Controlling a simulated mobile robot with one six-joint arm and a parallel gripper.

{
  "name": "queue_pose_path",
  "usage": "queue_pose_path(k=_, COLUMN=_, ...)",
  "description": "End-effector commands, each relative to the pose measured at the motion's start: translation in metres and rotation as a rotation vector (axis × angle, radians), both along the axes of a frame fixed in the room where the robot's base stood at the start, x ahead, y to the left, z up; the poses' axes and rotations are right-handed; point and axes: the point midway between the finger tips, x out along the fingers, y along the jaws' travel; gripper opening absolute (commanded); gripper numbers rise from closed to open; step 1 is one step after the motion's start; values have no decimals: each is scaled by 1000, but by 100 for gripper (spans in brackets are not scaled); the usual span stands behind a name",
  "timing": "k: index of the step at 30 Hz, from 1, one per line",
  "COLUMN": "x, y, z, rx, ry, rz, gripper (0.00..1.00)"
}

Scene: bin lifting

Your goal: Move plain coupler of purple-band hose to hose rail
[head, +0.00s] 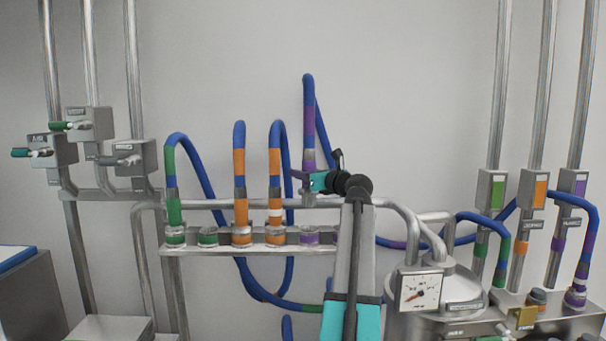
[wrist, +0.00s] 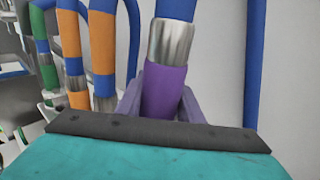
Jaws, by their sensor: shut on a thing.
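My gripper (head: 309,179) is shut on the purple-band hose (head: 308,120), just below its blue arch. In the wrist view the fingers (wrist: 163,105) close on both sides of a purple section (wrist: 165,92), with a silver sleeve above it. A short metal coupler end (head: 308,200) shows under the gripper in the head view. The hose rail (head: 275,248) runs below, with a purple-ringed socket (head: 309,237) beneath the held hose. The coupler end appears above that socket, with a gap between them. My gripper hides part of the hose.
Left along the rail, one green-banded (head: 173,205) and two orange-banded hose ends (head: 240,205) stand upright, close to the held hose. A green-ringed socket (head: 208,237) is bare. A horizontal pipe runs behind. A gauge (head: 421,290) and tank stand at right.

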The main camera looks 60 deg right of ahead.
Motion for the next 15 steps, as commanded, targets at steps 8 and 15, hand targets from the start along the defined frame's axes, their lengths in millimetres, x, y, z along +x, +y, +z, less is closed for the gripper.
queue_pose_path(k=8, x=-1, y=-1, z=-17, rx=-1, ry=-2, rz=-2, gripper=3)
queue_pose_path(k=15, x=-1, y=-1, z=-33, rx=1, ry=-1, rz=-2, gripper=3)
